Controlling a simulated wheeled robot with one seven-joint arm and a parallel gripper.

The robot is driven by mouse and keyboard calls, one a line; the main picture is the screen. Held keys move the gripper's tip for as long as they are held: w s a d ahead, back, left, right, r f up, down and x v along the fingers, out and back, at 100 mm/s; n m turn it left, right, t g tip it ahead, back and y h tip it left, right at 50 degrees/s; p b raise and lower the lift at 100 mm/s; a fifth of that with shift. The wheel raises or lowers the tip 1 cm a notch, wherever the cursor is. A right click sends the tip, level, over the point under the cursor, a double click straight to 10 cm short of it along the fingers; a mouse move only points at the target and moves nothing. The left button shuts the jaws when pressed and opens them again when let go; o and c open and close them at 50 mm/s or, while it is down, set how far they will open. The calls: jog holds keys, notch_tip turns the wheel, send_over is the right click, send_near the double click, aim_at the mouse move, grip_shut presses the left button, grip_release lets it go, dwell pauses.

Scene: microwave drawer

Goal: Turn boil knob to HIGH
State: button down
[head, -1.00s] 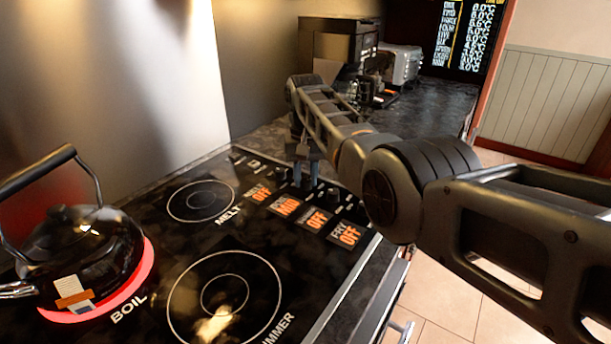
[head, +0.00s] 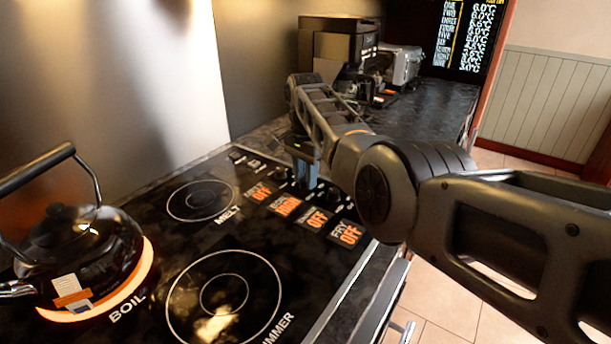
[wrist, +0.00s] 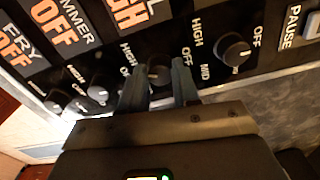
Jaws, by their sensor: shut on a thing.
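The boil knob (wrist: 158,74) is a small dark round knob in the wrist view. My gripper (wrist: 160,88) has one finger on each side of it and is shut on it. In the head view my gripper (head: 306,178) points down at the knob row, and its fingers hide the boil knob. The orange boil display (head: 288,207) appears to read HIGH; the wrist view also shows large orange HIGH letters (wrist: 127,12). The black kettle (head: 78,250) stands on the boil burner (head: 147,285), whose visible rim glows orange.
Other knobs, such as the one on the right (wrist: 233,50), stand close beside my fingers. The melt burner (head: 200,201) and simmer burner (head: 224,298) are bare. A coffee machine (head: 338,45) stands on the far counter.

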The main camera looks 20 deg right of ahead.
jog(key=shift+m, duration=0.6)
jog(key=shift+r, duration=0.1)
jog(key=c, duration=0.8)
grip_release()
jog(key=shift+r+b, duration=0.4)
jog(key=shift+r, duration=3.45)
